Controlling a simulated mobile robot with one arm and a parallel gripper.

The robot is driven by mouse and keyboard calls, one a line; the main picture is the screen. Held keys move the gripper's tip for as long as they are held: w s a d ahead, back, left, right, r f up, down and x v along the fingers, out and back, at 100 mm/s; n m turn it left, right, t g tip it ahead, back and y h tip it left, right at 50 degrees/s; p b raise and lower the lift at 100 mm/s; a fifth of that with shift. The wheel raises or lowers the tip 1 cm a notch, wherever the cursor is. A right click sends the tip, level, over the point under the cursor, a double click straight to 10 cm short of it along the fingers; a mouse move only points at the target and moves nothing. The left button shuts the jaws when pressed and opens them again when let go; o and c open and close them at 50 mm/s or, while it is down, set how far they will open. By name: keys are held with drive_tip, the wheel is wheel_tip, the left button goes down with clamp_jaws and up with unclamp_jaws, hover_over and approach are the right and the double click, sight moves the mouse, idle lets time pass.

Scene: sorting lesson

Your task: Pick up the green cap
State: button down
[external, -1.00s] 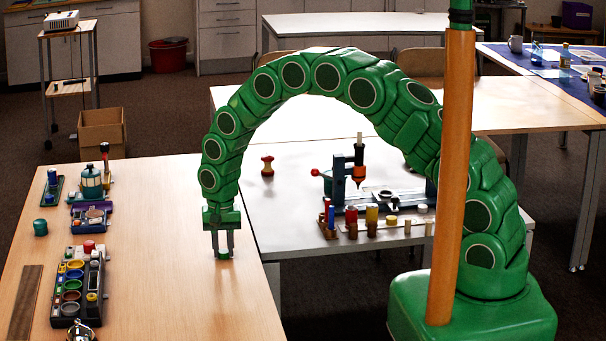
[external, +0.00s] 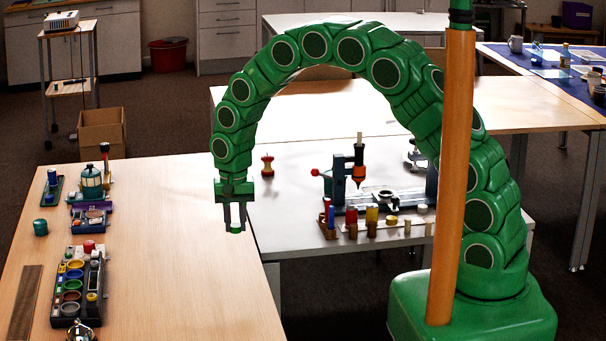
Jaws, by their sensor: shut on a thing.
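A small green cap (external: 236,229) is between the fingertips of my gripper (external: 235,220). My gripper is shut on it and points down. The cap is clear of the wooden table (external: 185,270), held above its right edge. The fingers hide part of the cap's sides.
A dark sorting tray (external: 92,313) with several coloured round pieces stands at the table's left. A grey table (external: 320,245) with a press (external: 358,180) and coloured cylinders is to the right. The wooden table's middle is clear.

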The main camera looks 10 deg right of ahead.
drive_tip(key=s+d+r, duration=0.4)
drive_tip(key=s+d, duration=0.2)
drive_tip(key=s, duration=0.1)
drive_tip(key=shift+d+r, duration=0.2)
